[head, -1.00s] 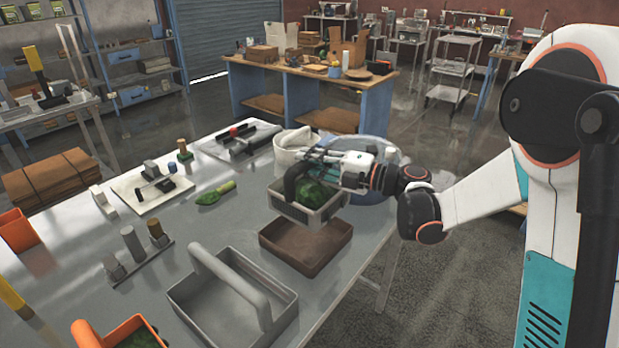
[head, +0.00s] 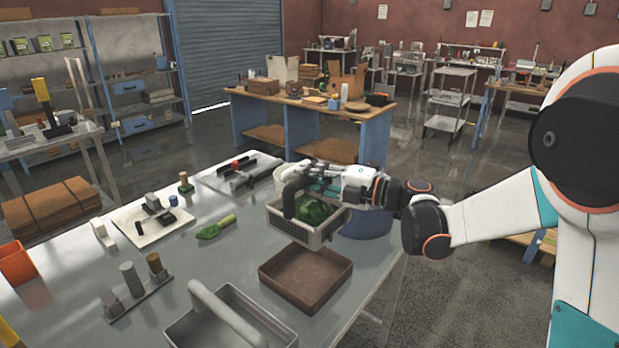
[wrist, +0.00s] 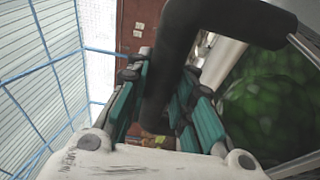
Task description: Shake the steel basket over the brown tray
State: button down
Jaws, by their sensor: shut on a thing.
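The steel basket (head: 292,226) is a grey perforated box with a dark arched handle and a dark green mass (head: 318,208) inside. My gripper (head: 308,186) is shut on its handle and holds the basket in the air, tilted, above the brown tray (head: 334,281). The tray lies on the grey metal table and its visible floor looks bare. In the wrist view the dark handle (wrist: 178,60) runs between my fingers, with the green mass (wrist: 262,105) at the right.
A grey handled carrier (head: 262,325) stands in front of the tray. A green scoop (head: 216,227) lies to the left. Small posts on a holder (head: 137,293) stand at the left. Table (head: 225,268) is clear between them.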

aim_at(305, 217)
jog(key=shift+a+f+b, duration=0.15)
jog(key=shift+f+b, duration=1.3)
jog(key=shift+f, duration=0.5)
jog(key=shift+a+f+b, duration=0.2)
jog(key=shift+f+b, duration=1.25)
jog(key=shift+f, duration=0.5)
jog(key=shift+a+f+b, duration=0.15)
jog(key=shift+f+b, duration=1.3)
jog(key=shift+f, duration=0.5)
jog(key=a, duration=0.4)
jog(key=shift+a, duration=0.25)
jog(key=d, duration=0.9)
jog(key=shift+a+r+b, duration=0.1)
jog(key=shift+a+b, duration=0.25)
jog(key=shift+a, duration=1.9)
